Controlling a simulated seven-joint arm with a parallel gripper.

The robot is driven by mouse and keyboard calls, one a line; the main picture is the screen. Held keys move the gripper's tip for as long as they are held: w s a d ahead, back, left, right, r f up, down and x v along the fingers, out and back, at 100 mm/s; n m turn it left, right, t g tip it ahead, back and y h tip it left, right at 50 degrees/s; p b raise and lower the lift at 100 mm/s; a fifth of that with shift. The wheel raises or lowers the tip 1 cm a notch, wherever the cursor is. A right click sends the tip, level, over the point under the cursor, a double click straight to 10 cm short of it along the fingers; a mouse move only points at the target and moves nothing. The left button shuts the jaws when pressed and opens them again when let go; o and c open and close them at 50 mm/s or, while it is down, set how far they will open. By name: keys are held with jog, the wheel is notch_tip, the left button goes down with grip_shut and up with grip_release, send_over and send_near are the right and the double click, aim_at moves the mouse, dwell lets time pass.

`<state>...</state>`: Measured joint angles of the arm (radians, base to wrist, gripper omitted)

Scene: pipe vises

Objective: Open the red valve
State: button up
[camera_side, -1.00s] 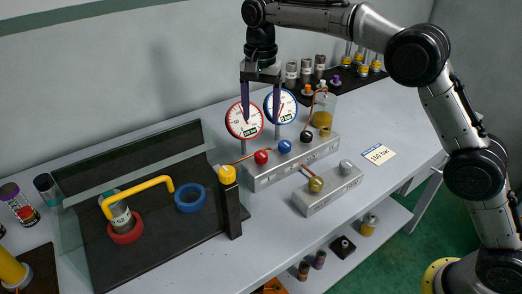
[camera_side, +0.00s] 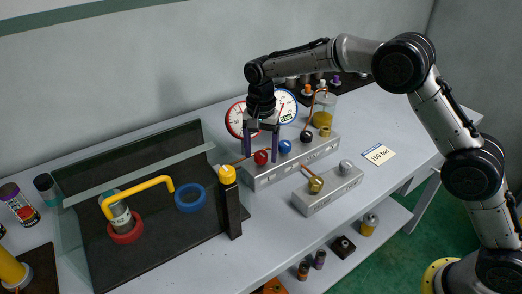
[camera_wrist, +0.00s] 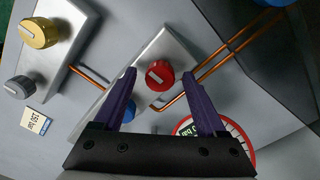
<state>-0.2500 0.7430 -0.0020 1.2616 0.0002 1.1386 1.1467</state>
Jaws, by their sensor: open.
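The red valve (camera_side: 261,157) is a round red knob on the top of a long silver block (camera_side: 290,165). In the wrist view the red valve (camera_wrist: 159,75) has a pale bar mark across its face and lies just beyond the fingertips, between their lines. My gripper (camera_side: 261,158) is open, pointing down, with its purple fingers on either side of the red valve in the side view. It also shows in the wrist view (camera_wrist: 162,80). I cannot tell whether a finger touches the knob. The blue valve (camera_side: 285,146) is close to the right finger.
Two round gauges, red-rimmed (camera_side: 235,118) and blue-rimmed (camera_side: 285,104), stand behind the block, partly hidden by my arm. A black knob (camera_side: 306,136) is further right. A smaller block (camera_side: 328,190) with gold and silver knobs is in front. A yellow-topped black post (camera_side: 229,200) stands left.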

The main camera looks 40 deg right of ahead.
grip_shut()
